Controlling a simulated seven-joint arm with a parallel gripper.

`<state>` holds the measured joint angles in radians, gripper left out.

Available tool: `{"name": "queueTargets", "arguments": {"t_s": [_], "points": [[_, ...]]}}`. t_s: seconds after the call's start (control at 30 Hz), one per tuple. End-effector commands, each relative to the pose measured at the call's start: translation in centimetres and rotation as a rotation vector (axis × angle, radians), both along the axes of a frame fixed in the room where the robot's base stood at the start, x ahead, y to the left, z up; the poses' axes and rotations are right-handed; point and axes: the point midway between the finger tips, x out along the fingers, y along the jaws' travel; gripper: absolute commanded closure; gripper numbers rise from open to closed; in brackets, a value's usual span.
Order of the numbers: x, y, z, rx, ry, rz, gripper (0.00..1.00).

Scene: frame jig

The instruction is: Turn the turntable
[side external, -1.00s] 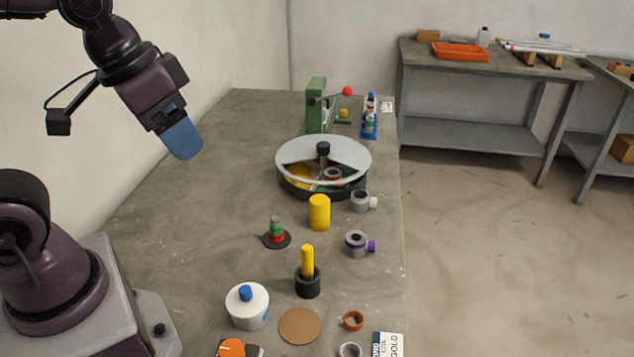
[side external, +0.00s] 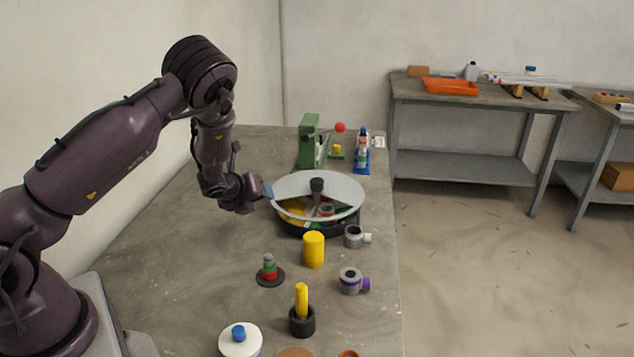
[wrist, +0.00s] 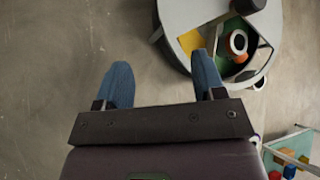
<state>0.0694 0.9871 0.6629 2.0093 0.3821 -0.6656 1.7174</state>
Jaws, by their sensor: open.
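The turntable (side external: 345,190) is a round drum with a pale grey top plate, a black central knob (side external: 317,185) and a dark base. An opening at its front shows yellow, green and a ring-shaped part inside. My gripper (side external: 269,190) is at the turntable's left rim in the side view. In the wrist view my gripper (wrist: 162,82) is open, with two blue fingers apart and bare table between them. Its right finger overlaps the turntable's rim (wrist: 185,12); I cannot tell whether it touches. The left finger is outside the rim.
A yellow cylinder (side external: 313,250) and a grey collar (side external: 354,237) stand close in front of the turntable. A green press (side external: 308,142) with a red-ball lever and a blue rack (side external: 361,164) stand behind it. The table left of the turntable is clear.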

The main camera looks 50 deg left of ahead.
Motion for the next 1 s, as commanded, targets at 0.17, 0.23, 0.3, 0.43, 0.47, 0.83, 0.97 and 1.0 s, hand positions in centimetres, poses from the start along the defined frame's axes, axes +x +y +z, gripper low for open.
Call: {"name": "queueTargets", "arguments": {"t_s": [0.17,0.23,0.3,0.43,0.47,0.83,0.97,1.0], "points": [[3.9,-1.6,2.6,0.361,-0.09,-0.481,0.37],[4.6,-2.5,3.5,0.458,-0.125,-0.59,0.37],[4.9,-3.1,4.0,0.529,-0.142,-0.655,0.37],[5.2,-3.3,4.1,0.592,-0.14,-0.698,0.37],[5.3,-3.3,4.1,0.596,-0.138,-0.7,0.37],[10.8,-2.7,1.7,0.595,-0.138,-0.699,0.37],[12.9,-2.4,0.8,0.594,-0.137,-0.698,0.37],[13.6,-2.4,0.6,0.594,-0.137,-0.697,0.37]]}}
